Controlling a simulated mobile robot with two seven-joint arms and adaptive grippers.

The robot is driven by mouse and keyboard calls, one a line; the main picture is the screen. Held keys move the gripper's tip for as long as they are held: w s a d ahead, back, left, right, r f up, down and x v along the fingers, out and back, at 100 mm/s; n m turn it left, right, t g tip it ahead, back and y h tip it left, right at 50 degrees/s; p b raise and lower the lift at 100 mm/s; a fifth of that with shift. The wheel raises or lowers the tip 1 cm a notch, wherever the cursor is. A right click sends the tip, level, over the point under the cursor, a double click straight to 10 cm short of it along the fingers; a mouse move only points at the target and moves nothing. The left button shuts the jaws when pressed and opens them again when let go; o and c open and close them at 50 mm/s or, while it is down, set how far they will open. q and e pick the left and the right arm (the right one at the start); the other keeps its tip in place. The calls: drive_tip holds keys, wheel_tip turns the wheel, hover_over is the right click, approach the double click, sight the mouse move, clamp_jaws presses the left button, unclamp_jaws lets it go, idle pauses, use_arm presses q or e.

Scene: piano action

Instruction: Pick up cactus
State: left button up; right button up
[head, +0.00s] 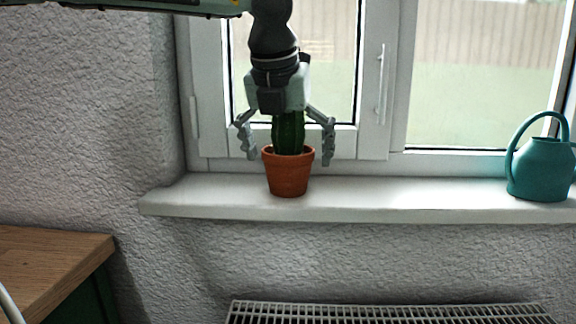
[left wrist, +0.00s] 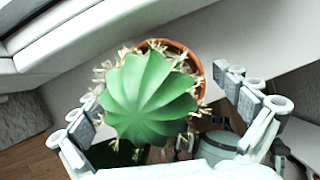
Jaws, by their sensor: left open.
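The green ribbed cactus (head: 288,131) stands upright in a terracotta pot (head: 289,175) on the windowsill. My left gripper (head: 288,152) points down from above it, open, with one finger on each side of the cactus and the fingertips near the level of the pot's rim. The gripper's palm hides the cactus top in the head view. In the left wrist view the cactus (left wrist: 150,100) is seen from above between the spread fingers, with the pot's rim (left wrist: 180,50) behind it. I see no grip on it. My right gripper is not in view.
The white windowsill (head: 400,196) is clear between the pot and a teal watering can (head: 541,168) at the right. A closed window with a handle (head: 381,85) stands close behind. A radiator (head: 390,313) is below, and a wooden-topped cabinet (head: 50,262) at lower left.

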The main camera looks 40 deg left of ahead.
use_arm(q)
drive_tip(key=c, duration=1.6)
drive_tip(key=shift+r, duration=0.1)
drive_tip(key=shift+c, duration=0.4)
drive_tip(key=shift+r, duration=0.1)
